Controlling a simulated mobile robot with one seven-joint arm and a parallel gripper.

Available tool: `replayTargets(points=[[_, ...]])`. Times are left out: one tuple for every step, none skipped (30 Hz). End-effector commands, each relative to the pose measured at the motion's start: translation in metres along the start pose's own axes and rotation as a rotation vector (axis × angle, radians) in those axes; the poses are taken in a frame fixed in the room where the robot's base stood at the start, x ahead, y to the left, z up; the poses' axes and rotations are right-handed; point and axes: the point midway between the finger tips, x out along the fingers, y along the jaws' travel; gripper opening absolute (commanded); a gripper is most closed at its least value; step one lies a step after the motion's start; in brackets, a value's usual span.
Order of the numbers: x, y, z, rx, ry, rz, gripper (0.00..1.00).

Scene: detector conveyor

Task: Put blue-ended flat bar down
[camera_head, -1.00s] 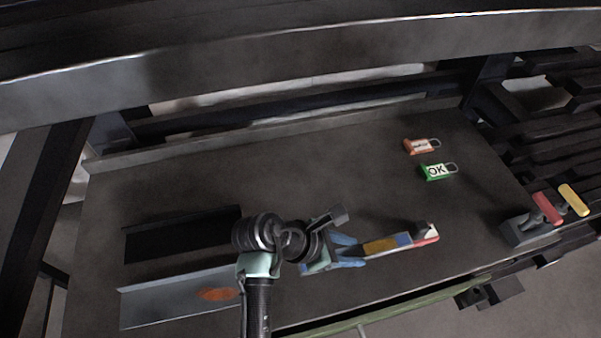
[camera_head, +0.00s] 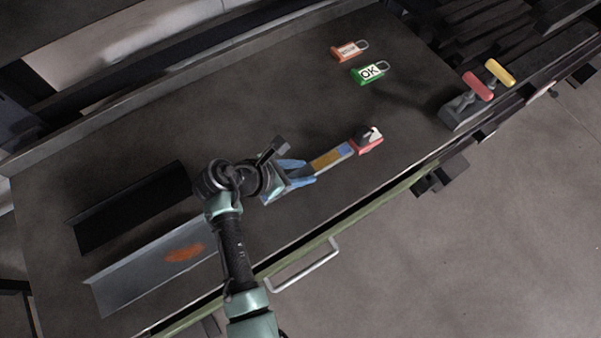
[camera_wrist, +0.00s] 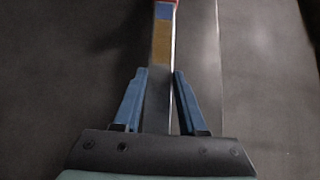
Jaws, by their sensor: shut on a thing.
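The flat bar (camera_head: 328,159) is grey with a gold-brown band and a blue band toward its far end. My gripper (camera_head: 308,171) has its blue fingers on either side of the bar's near part and is shut on it. The bar points away to the upper right over the dark table. In the wrist view the bar (camera_wrist: 162,45) runs straight up from between the fingers (camera_wrist: 160,72). A red and white piece (camera_head: 369,139) shows at the bar's far end; I cannot tell whether it is joined. Whether the bar touches the table is unclear.
A green OK padlock tag (camera_head: 369,73) and an orange one (camera_head: 348,51) lie at the back. A block with red and yellow handles (camera_head: 463,109) stands at the right edge. A black angled tray (camera_head: 130,205) and a grey one (camera_head: 140,275) lie left. The table's middle is clear.

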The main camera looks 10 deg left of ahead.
Motion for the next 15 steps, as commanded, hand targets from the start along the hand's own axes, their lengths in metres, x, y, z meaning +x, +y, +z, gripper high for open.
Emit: replayTargets(points=[[0.005, 0.001, -0.004, 0.000, -0.004, 0.001, 0.00], [0.008, 0.001, -0.007, 0.000, -0.004, 0.002, 0.00], [0.011, 0.001, -0.011, 0.000, -0.004, 0.001, 0.00], [0.014, 0.001, -0.013, 0.000, -0.004, 0.001, 0.00], [0.016, 0.002, -0.015, 0.001, -0.005, 0.002, 0.00], [0.018, 0.001, -0.017, 0.001, -0.005, 0.003, 0.00], [0.019, 0.001, -0.018, 0.001, -0.005, 0.003, 0.00], [0.019, 0.001, -0.018, 0.002, -0.005, 0.003, 0.00], [0.020, 0.001, -0.018, 0.002, -0.005, 0.003, 0.00], [0.020, 0.002, -0.018, 0.003, -0.005, 0.003, 0.00], [0.019, 0.002, -0.018, 0.003, -0.005, 0.003, 0.00], [0.019, 0.002, -0.018, 0.003, -0.005, 0.003, 0.00], [0.019, 0.001, -0.018, 0.003, -0.005, 0.003, 0.00], [0.019, 0.001, -0.018, 0.003, -0.005, 0.003, 0.00], [0.019, 0.001, -0.018, 0.003, -0.005, 0.003, 0.00]])
